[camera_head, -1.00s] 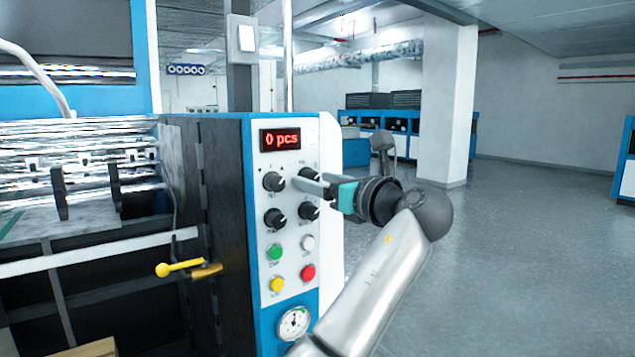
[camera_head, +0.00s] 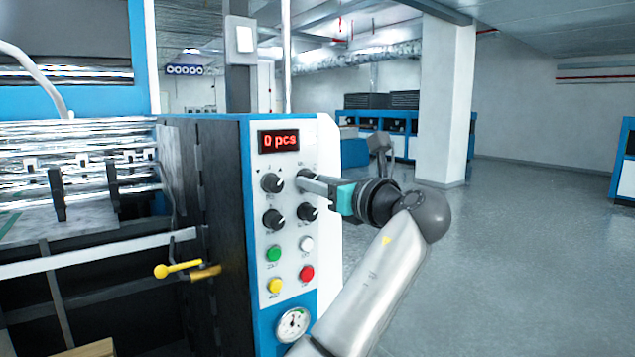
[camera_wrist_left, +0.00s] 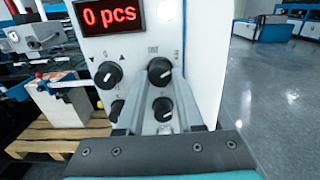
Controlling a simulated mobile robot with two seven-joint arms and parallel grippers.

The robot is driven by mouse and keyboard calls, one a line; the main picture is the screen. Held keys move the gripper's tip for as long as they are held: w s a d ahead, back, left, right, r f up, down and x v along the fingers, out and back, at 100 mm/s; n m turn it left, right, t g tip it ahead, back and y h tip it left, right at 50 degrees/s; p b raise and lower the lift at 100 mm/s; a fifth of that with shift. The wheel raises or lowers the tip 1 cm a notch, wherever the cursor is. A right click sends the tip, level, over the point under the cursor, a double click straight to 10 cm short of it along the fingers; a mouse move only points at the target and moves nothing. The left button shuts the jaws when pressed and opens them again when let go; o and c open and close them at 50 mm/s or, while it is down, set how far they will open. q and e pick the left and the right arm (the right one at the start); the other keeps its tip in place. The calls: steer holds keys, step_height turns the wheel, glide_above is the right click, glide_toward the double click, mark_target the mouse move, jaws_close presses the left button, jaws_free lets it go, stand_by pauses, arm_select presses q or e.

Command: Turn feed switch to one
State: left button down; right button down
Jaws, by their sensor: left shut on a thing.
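The control panel (camera_head: 290,235) carries black round knobs in two rows. The upper right knob (camera_wrist_left: 159,70) sits between the fingertips of my left gripper (camera_head: 305,183), which is shut on it. In the head view this knob is mostly hidden behind the fingers. The upper left knob (camera_head: 272,183), lower left knob (camera_head: 274,219) and lower right knob (camera_head: 307,212) stand free. The labels are too small to read, so I cannot tell which position the held knob points to. My right gripper is not in view.
A red display (camera_head: 278,141) reading "0 pcs" is above the knobs. Below are green (camera_head: 274,254), white (camera_head: 306,244), yellow (camera_head: 275,286) and red (camera_head: 307,273) buttons and a gauge (camera_head: 293,325). A yellow lever (camera_head: 178,268) sticks out at the left. The floor at the right is clear.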

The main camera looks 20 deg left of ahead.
arm_select(q)
steer(key=shift+n+p, duration=1.85)
steer(key=shift+n, duration=3.95)
steer(key=c, duration=0.5)
jaws_free()
steer(key=shift+c, duration=0.2)
steer(key=shift+w, duration=0.1)
